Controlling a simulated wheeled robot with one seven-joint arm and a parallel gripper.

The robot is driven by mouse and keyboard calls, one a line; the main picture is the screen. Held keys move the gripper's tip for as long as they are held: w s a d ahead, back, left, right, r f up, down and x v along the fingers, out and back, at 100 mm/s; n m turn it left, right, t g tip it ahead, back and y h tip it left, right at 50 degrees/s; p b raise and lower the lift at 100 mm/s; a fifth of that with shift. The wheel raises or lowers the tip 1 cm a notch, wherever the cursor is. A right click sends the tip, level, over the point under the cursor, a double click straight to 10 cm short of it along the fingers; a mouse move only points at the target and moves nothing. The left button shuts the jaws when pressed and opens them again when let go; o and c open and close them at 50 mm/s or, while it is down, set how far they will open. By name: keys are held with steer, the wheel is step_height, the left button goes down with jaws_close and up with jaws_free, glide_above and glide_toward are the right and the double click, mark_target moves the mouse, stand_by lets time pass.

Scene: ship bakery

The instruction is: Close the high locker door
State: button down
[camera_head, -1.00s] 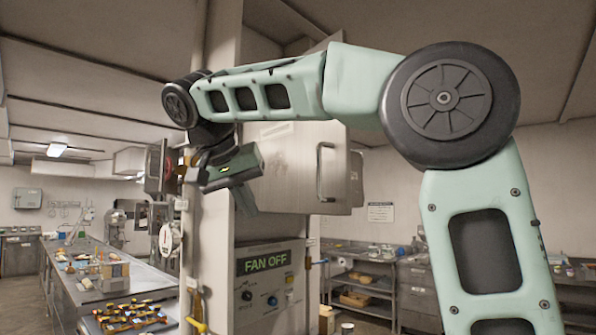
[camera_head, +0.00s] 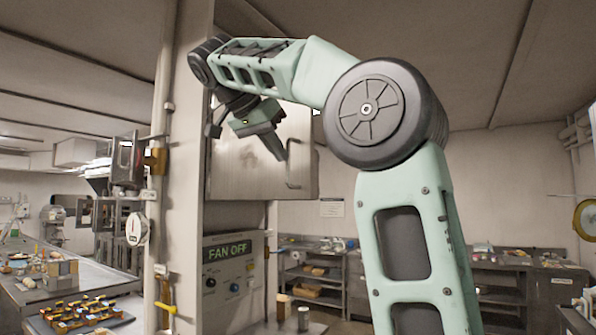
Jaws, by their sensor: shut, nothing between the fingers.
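The high locker door (camera_head: 232,172) is a brushed-metal panel above the fan control panel. It reaches out to the right past the locker body, so it stands at least partly open. Its bar handle (camera_head: 291,182) is near its right edge. My gripper (camera_head: 281,156) is shut and empty, pointing down and right. In the picture it overlaps the upper right of the door, left of the handle. I cannot tell whether it touches the door. My gripper and arm hide the door's top edge, and the locker's inside is not visible.
The fan control panel (camera_head: 229,278) reading "FAN OFF" is below the door. A pillar (camera_head: 182,200) with a gauge (camera_head: 137,229) stands at left. A counter (camera_head: 115,285) with loose goods lies farther left. Metal shelving (camera_head: 335,290) runs along the back wall.

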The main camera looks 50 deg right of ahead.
mark_target(307, 176)
steer(key=shift+s+d+f+p, duration=0.1)
steer(key=shift+d+f+p, duration=0.3)
steer(key=shift+d, duration=0.7)
steer(key=shift+s+d+f+p, duration=0.1)
steer(key=shift+d+f+p, duration=0.35)
steer(key=shift+d, duration=0.7)
steer(key=shift+s+d+f+p, duration=0.1)
steer(key=shift+d+f+p, duration=0.3)
steer(key=shift+d, duration=0.7)
steer(key=shift+d, duration=0.15)
